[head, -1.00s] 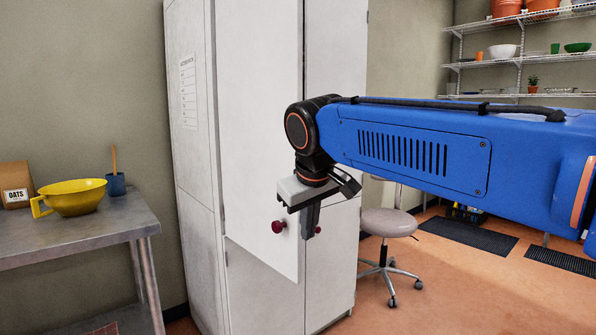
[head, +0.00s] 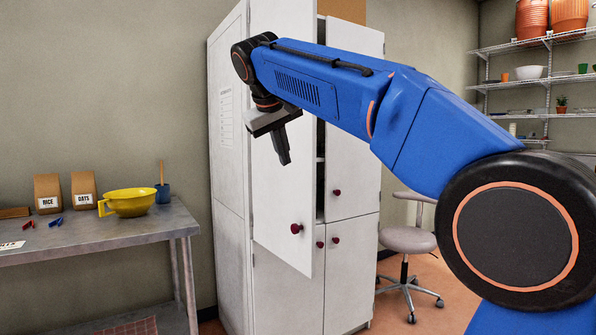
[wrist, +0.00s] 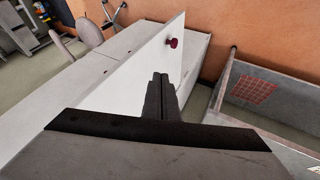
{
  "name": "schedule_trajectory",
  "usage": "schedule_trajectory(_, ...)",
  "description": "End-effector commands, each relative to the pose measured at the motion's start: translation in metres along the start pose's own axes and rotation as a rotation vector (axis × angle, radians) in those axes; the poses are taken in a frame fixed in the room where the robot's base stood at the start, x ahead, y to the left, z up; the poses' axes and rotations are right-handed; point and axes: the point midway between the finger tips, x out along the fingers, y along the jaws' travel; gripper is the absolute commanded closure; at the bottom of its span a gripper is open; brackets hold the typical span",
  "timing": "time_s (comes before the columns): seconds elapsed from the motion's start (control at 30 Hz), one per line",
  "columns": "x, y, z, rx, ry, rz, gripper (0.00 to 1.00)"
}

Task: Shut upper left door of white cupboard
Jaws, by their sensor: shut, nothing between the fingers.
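The white cupboard (head: 228,190) stands in the middle of the head view. Its upper left door (head: 275,205) is ajar, swung out towards me, with a dark gap along its right edge. The door has a dark red knob (head: 296,228) near its lower right corner. My gripper (head: 285,160) is shut and empty, pointing down in front of the door's outer face, above the knob. In the wrist view my gripper (wrist: 161,85) lies over the door (wrist: 125,82), with the knob (wrist: 171,43) beyond the fingertips. I cannot tell whether it touches the door.
The upper right door (head: 352,120) and the lower doors look shut. A metal table (head: 100,232) with a yellow bowl (head: 130,202) and paper bags stands at the left. Shelves (head: 545,85) are at the far right.

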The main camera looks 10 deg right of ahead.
Motion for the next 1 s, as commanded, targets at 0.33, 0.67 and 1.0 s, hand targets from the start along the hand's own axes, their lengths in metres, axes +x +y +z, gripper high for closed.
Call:
schedule_trajectory(0.33, 0.054, 0.001, 0.002, 0.0, -0.003, 0.0, 1.0)
schedule_trajectory(0.67, 0.101, 0.013, 0.001, 0.004, -0.001, 0.001, 1.0)
schedule_trajectory(1.0, 0.113, 0.035, 0.001, 0.001, 0.0, -0.001, 1.0)
